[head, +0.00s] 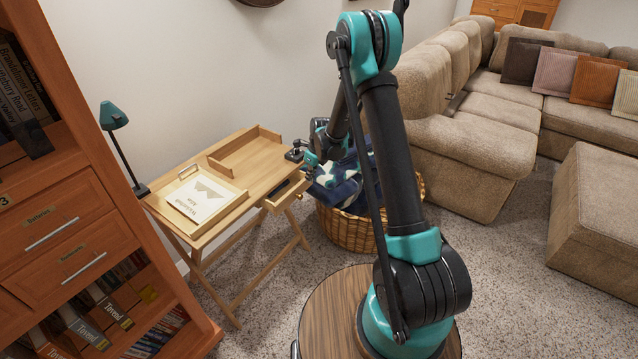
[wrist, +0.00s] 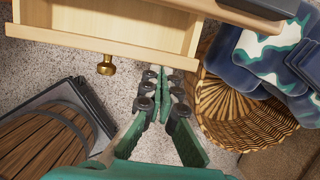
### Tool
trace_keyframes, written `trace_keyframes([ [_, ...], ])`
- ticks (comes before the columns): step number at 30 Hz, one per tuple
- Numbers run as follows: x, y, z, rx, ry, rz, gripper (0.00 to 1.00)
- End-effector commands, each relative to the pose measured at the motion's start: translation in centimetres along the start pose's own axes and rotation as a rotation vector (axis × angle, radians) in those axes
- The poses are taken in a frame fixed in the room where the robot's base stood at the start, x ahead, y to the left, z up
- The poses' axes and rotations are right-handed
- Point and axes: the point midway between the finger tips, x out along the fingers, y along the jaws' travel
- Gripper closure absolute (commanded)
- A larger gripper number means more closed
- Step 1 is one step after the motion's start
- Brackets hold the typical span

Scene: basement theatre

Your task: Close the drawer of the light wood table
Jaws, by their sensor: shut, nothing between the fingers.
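The light wood table (head: 262,160) stands against the wall on crossed legs. Its drawer (head: 286,192) is pulled out at the right end. In the wrist view the drawer front (wrist: 60,42) crosses the top left, with the empty inside showing behind it and a round brass knob (wrist: 106,66) on its face. My gripper (wrist: 163,72) is shut and empty, its fingertips right of the knob, close to the front's right part. I cannot tell whether they touch it. In the head view my gripper (head: 311,161) is by the table's right end, partly hidden by the arm.
A wicker basket (head: 345,232) with blue and white cloth (head: 350,185) stands right beside the drawer. A tray with a sign (head: 205,199) and a teal lamp (head: 113,117) are at the table's left. A bookcase (head: 75,215) is at left, a sofa (head: 480,130) at right.

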Motion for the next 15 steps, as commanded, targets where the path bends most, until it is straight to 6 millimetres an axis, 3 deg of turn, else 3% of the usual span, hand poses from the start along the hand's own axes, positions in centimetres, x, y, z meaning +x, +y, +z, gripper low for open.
trace_keyframes([
  [6, 0.6, 0.1, 2.5, 0.000, 0.000, 0.000, 1.00],
  [15, 0.6, 0.1, 2.6, 0.000, 0.000, 0.001, 1.00],
])
